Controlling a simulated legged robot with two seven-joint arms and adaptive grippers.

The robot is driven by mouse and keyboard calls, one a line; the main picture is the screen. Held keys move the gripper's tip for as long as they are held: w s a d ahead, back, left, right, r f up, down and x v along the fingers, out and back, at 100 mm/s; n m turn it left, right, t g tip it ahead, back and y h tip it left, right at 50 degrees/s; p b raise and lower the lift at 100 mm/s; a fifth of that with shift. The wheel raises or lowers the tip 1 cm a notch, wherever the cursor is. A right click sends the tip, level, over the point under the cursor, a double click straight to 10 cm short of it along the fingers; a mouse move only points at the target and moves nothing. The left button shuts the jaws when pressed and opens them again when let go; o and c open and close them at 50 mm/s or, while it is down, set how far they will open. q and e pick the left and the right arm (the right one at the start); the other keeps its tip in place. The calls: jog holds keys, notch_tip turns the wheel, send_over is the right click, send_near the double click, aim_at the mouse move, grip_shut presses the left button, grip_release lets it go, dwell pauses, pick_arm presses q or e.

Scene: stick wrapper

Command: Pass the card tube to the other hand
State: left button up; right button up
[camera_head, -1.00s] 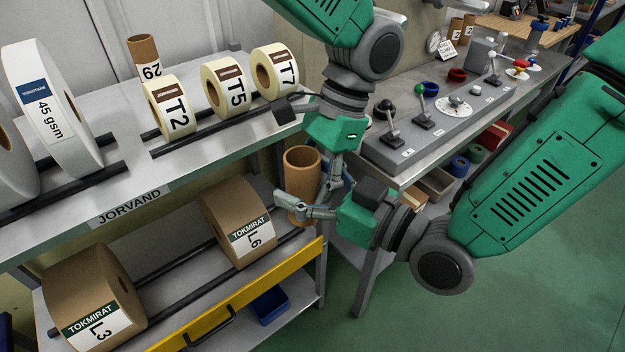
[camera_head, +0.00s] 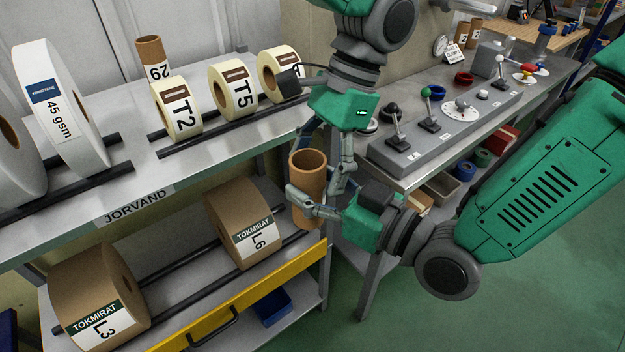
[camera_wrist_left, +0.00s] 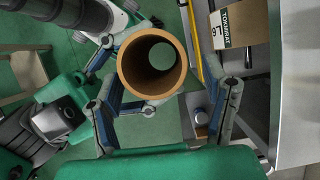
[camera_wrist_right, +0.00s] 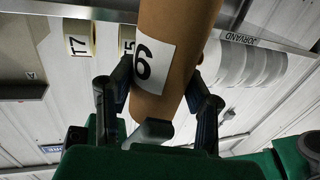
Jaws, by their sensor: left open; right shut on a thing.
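The brown card tube (camera_head: 309,180) stands roughly upright in front of the shelf's right end. My right gripper (camera_head: 314,206) is shut on its lower part from the right. In the right wrist view the tube (camera_wrist_right: 178,45) is between the fingers, with a white label marked 6 or 9. My left gripper (camera_head: 320,163) comes down from above, open, with its fingers around the tube's upper end. In the left wrist view the tube's open end (camera_wrist_left: 130,78) faces the camera between the spread fingers; I see no clear finger contact there.
Large rolls L6 (camera_head: 238,225) and L3 (camera_head: 95,290) lie on the lower shelf behind a yellow rail (camera_head: 245,305). Small rolls T2 (camera_head: 178,108) and T5 (camera_head: 232,90) sit on the upper shelf. A lever console (camera_head: 440,125) stands to the right.

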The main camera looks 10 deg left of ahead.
pick_arm(q)
notch_tip(320, 180, up, 5)
jog(key=s+a+f+n+h, duration=0.2)
jog(key=s+a+f+h, duration=0.1)
jog(key=a, duration=0.3)
jog(key=s+a+f+n+h, duration=0.2)
jog(key=a+f, duration=0.1)
jog(key=a, duration=0.2)
jog(key=s+a+f+n, duration=0.1)
jog(key=s+f, duration=0.3)
jog(key=f, duration=0.7)
jog(key=s+a+f+n, duration=0.1)
jog(key=s+f, duration=0.3)
jog(key=f, duration=0.6)
jog(key=s+a+f+n+t+y, duration=0.1)
jog(key=s+a+f+t, duration=0.3)
jog(key=s+a+f, duration=0.3)
notch_tip(320, 180, down, 3)
jog(key=shift+s+n+y, duration=0.4)
jog(key=shift+s, duration=0.8)
jog(key=shift+a, duration=0.2)
